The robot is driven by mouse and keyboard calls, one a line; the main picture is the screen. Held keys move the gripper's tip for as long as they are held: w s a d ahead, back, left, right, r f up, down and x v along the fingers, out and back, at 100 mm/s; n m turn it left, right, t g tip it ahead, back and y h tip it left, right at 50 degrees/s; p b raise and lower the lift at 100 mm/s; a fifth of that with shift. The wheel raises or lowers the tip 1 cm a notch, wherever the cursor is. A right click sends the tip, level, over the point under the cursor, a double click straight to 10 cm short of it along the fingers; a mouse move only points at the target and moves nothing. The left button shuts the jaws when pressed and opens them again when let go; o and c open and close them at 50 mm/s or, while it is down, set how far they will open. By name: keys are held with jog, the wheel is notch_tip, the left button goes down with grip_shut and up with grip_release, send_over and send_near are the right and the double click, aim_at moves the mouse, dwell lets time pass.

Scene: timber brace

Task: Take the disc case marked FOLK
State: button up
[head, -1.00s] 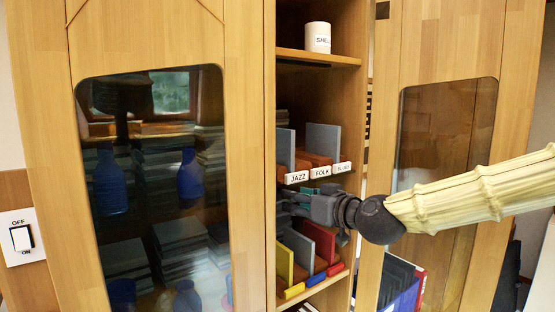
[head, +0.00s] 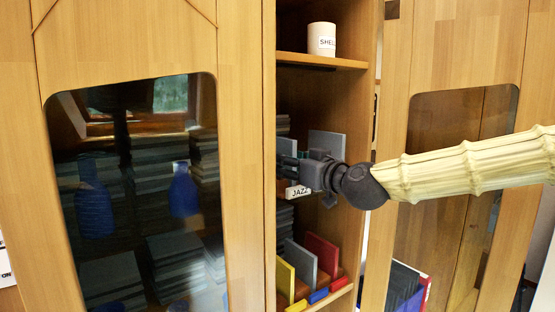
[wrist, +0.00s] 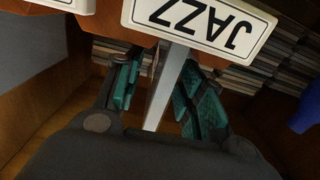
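The JAZZ label (head: 299,192) shows on the middle shelf, below my gripper (head: 288,165). In the wrist view the JAZZ label (wrist: 200,22) is upside down. A second white label (wrist: 50,3) is cut off at the top left and its word cannot be read. No FOLK marking is readable now; my gripper covers that part of the shelf in the head view. My gripper (wrist: 163,95) is open, its green-padded fingers on either side of a thin pale grey upright panel (wrist: 168,85) in line with the JAZZ label. I see gaps beside the panel.
A grey panel (head: 327,145) stands behind my gripper. A white mug (head: 321,39) is on the shelf above. Yellow (head: 285,277), grey and red (head: 322,254) panels stand on the shelf below. The glazed door (head: 135,190) is close on the left, another door (head: 455,120) on the right.

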jog(key=shift+s+r, duration=0.3)
jog(key=shift+r, duration=0.1)
jog(key=shift+a+r+p, duration=0.15)
jog(key=shift+a+p, duration=0.05)
jog(key=shift+p, duration=0.25)
jog(key=w+p, duration=0.1)
jog(key=w+a, duration=0.1)
jog(key=shift+w+p, duration=0.35)
jog(key=shift+p+x, duration=0.55)
jog(key=shift+x, duration=0.2)
jog(key=shift+w+a, duration=0.25)
jog(key=shift+w, duration=0.1)
jog(key=shift+s, duration=0.15)
jog(key=shift+c, duration=0.4)
grip_shut()
